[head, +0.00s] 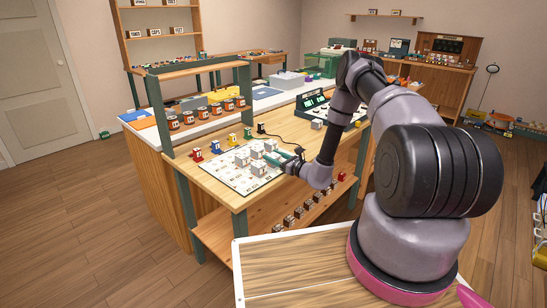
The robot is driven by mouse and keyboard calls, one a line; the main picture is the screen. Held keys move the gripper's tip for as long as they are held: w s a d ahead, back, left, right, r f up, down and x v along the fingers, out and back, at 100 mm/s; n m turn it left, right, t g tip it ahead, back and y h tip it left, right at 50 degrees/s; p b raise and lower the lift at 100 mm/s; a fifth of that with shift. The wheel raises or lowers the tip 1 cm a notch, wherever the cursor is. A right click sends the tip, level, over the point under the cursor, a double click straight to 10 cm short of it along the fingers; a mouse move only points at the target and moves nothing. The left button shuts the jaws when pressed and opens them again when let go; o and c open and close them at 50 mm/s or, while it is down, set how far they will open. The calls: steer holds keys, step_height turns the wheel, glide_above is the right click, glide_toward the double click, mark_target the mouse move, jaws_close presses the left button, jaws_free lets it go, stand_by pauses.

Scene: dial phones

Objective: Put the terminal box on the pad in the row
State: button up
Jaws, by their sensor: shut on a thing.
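A white mat with printed markings (215,178) lies on the near end of the wooden workbench. Several small pale grey boxes stand in a cluster at its back right. My gripper (273,160) reaches in from the right, low over the mat. It is shut on a small pale box, which appears to be the nearest one, the terminal box (259,169). The fingers partly cover the cluster, and I cannot tell whether the held box touches the mat. Individual pads are too small to tell apart.
Small red, blue and yellow figures (214,147) stand behind the mat. Orange-brown jars (201,113) line the shelf behind. A dark console (313,101) with a cable sits farther right on the bench. Several small boxes (300,212) stand on the lower shelf.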

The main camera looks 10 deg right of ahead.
steer(key=shift+f, duration=0.15)
steer(key=o, duration=1.4)
